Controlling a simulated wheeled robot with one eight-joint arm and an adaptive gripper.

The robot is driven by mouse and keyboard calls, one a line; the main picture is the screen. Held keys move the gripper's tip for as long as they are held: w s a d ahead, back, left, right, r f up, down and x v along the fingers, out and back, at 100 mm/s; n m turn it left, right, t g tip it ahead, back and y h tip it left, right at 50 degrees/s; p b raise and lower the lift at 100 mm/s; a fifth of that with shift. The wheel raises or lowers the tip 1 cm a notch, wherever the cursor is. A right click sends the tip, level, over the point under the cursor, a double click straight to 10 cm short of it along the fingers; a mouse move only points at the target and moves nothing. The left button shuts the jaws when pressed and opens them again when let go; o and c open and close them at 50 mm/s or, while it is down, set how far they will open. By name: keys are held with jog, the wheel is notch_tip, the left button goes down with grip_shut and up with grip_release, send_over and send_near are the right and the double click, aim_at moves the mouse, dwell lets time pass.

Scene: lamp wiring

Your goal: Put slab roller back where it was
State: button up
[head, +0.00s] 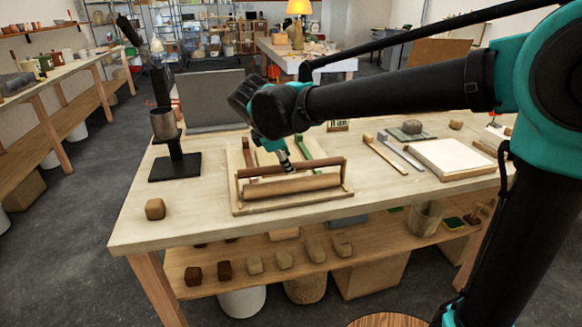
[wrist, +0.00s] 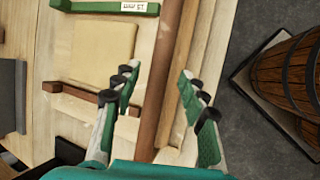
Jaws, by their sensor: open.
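The slab roller (head: 292,187) sits on a pale wooden board (head: 240,209) on the worktable in the head view. It has a light wooden cylinder and a darker bar above it. My gripper (head: 289,166) is over the middle of the dark bar. In the wrist view, my gripper (wrist: 160,77) is open, with one finger on each side of the dark bar (wrist: 165,95). The lighter cylinder (wrist: 187,70) shows beside the bar. Whether the fingers touch the bar cannot be told.
A black stand (head: 175,165) with a cup is left, a small brown block (head: 155,209) front left. A white slab (head: 452,157) lies right.

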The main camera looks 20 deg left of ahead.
jog(key=v, duration=0.6)
jog(key=w+d+f+m+g, duration=0.15)
jog(key=d+f+m, duration=0.25)
jog(key=d, duration=0.5)
jog(key=w+d+f+m, duration=0.2)
jog(key=d+f+m, duration=0.25)
jog(key=d, duration=0.35)
jog(key=w+d+f+m+g, duration=0.1)
jog(key=w+d+f+m, duration=0.15)
jog(key=d+f, duration=0.45)
jog(key=s+d+f+m, duration=0.5)
jog(key=d+m, duration=0.1)
jog(key=d, duration=0.3)
jog(key=s+d+f+m+y, duration=0.1)
jog(key=s+d+f+m, duration=0.4)
jog(key=d, duration=0.4)
jog(key=shift+s+d+m+y, duration=0.3)
jog(key=shift+s+d+m, duration=0.1)
jog(key=shift+s+m, duration=0.35)
jog(key=shift+t, duration=0.25)
